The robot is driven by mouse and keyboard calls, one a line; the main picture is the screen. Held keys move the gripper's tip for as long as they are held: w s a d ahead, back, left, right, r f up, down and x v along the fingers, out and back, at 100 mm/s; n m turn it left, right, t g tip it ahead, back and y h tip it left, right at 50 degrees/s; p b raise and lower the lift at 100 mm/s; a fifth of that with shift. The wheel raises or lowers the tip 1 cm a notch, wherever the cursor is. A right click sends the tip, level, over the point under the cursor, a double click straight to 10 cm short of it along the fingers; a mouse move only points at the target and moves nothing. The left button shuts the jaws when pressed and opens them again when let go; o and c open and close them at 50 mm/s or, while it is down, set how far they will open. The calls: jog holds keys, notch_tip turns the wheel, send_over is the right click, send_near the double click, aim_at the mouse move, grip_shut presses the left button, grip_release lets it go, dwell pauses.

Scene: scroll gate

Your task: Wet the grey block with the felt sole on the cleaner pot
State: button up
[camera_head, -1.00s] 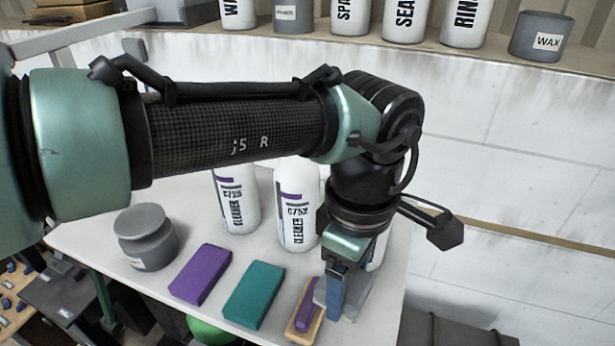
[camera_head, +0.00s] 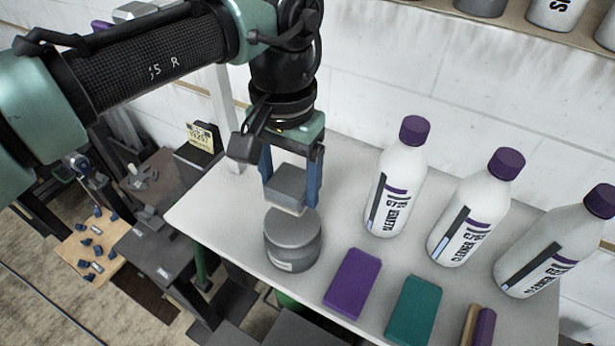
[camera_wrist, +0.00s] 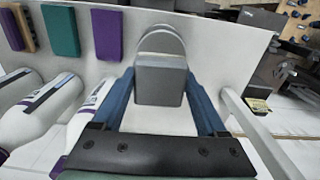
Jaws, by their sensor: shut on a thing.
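My gripper (camera_head: 291,190) is shut on the grey block (camera_head: 284,182), with one blue finger at each side. The pale felt sole shows as a thin band along the block's underside. The block is upright, directly over the round grey cleaner pot (camera_head: 292,245) at the left part of the table. The sole is at or just above the pot's top; I cannot tell whether they touch. In the wrist view the block (camera_wrist: 161,82) sits between the fingers, with the pot (camera_wrist: 161,40) partly hidden behind it.
A purple block (camera_head: 353,283), a teal block (camera_head: 414,309) and a wooden-backed purple brush (camera_head: 480,326) lie right of the pot. White cleaner bottles (camera_head: 396,190) stand behind them. The white table (camera_head: 215,215) is clear left of the pot. A wall rises behind.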

aim_at(291, 223)
jog(key=shift+a, duration=0.2)
jog(key=shift+d+f+b, duration=0.15)
jog(key=shift+f+b, duration=0.8)
jog(key=shift+b, duration=0.1)
notch_tip(291, 223, down, 4)
jog(key=b, duration=0.3)
jog(key=shift+b, duration=0.3)
jog(key=shift+f+b, duration=0.4)
jog(key=shift+f, duration=0.65)
dwell(1.0)
notch_tip(291, 223, up, 7)
jog(key=p, duration=0.7)
jog(key=shift+r, duration=0.1)
jog(key=shift+s, duration=0.1)
dwell(0.6)
